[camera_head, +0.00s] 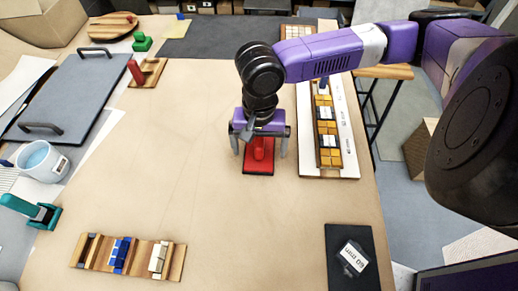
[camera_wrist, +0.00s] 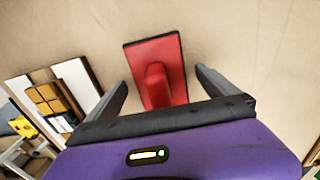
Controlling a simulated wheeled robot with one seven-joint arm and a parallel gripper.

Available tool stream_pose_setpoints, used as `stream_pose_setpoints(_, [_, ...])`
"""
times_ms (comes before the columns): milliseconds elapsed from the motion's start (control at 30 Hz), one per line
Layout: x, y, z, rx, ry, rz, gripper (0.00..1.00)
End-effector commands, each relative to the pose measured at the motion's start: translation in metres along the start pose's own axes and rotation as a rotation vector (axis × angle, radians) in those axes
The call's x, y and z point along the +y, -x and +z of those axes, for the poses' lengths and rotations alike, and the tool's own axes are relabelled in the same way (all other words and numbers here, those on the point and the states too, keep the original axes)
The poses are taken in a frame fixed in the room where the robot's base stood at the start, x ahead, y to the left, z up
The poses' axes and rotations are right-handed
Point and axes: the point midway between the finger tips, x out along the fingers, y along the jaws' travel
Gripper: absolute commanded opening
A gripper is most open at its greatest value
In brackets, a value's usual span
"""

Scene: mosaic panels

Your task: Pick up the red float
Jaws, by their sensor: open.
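The red float (camera_head: 258,163) lies flat on the tan table, with a red plate and an upright red handle. In the wrist view its red plate (camera_wrist: 170,50) and handle (camera_wrist: 157,85) show between and beyond my fingers. My gripper (camera_head: 260,152) points down directly over the float, with one finger on each side of it. In the wrist view my gripper (camera_wrist: 164,85) is open, and both fingers stand apart from the handle. Part of the float is hidden behind my gripper in the head view.
A white board with yellow and white tiles (camera_head: 328,130) lies close to the right of my gripper. A wooden tray with tile stacks (camera_head: 172,262) lies at front left. A black mat (camera_head: 340,275) lies at front right. The table left of the float is clear.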

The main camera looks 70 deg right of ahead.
Motion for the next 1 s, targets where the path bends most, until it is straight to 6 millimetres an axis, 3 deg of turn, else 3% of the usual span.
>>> stream_pose_setpoints(267, [-0.0001, -0.0026, 0.0002, 0.000, 0.001, 0.000, 0.96])
stream_pose_setpoints(633, [-0.0001, -0.0024, 0.0002, 0.000, 0.000, 0.000, 0.24])
stream_pose_setpoints(1000, [-0.0006, 0.0029, -0.0002, 0.001, 0.000, -0.002, 0.23])
